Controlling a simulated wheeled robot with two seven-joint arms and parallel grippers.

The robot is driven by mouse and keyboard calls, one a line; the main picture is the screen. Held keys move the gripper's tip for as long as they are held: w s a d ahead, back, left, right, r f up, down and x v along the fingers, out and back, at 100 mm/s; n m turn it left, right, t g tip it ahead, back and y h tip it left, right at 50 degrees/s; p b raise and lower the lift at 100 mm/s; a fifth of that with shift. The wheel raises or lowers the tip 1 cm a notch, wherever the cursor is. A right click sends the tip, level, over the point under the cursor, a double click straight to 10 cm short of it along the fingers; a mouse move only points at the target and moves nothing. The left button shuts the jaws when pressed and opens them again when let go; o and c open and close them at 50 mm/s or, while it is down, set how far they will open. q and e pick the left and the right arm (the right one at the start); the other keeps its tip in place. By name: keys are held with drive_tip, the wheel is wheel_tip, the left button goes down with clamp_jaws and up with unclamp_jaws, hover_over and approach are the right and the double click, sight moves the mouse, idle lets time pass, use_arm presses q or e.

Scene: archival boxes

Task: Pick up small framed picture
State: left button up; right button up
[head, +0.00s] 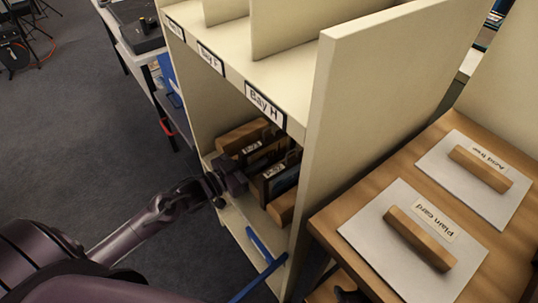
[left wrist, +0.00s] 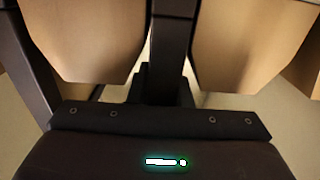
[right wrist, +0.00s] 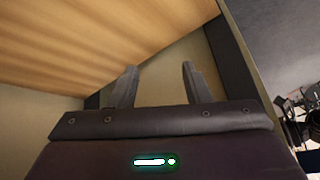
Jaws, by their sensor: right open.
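Small framed pictures stand upright in the Bay H compartment in the head view, with label cards on them. One dark frame with a label (head: 277,170) stands right of my left gripper (head: 230,182), which is at the compartment's opening and covers part of the row. In the left wrist view, a dark upright edge (left wrist: 173,35), perhaps a frame, runs down between my left fingers; whether they are shut on it is unclear. My right gripper (right wrist: 157,80) is open and empty in the right wrist view, below a wooden surface. I cannot make it out in the head view.
Wooden blocks (head: 283,208) flank the frames. The cream shelf's side panel (head: 350,110) rises at the right of the opening. A wooden table (head: 405,150) with two labelled boards (head: 415,248) stands to the right. Blue bars (head: 259,246) lie low by the shelf. Grey floor is open at left.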

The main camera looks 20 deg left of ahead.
use_arm(q)
clamp_jaws()
drive_tip(key=shift+r, duration=0.1)
drive_tip(key=shift+r, duration=0.45)
use_arm(e)
drive_tip(key=shift+s+r, duration=0.1)
use_arm(q)
wheel_tip(320, 180, up, 19)
drive_tip(key=p, duration=0.6)
use_arm(e)
drive_tip(key=s+d+r+m+g+h, duration=0.1)
drive_tip(key=s+d+g+h, duration=0.1)
drive_tip(key=d+g, duration=0.2)
drive_tip(key=d, duration=0.3)
drive_tip(key=shift+s+r+h, duration=0.25)
drive_tip(key=shift+s+h, duration=0.1)
drive_tip(key=shift+h, duration=0.05)
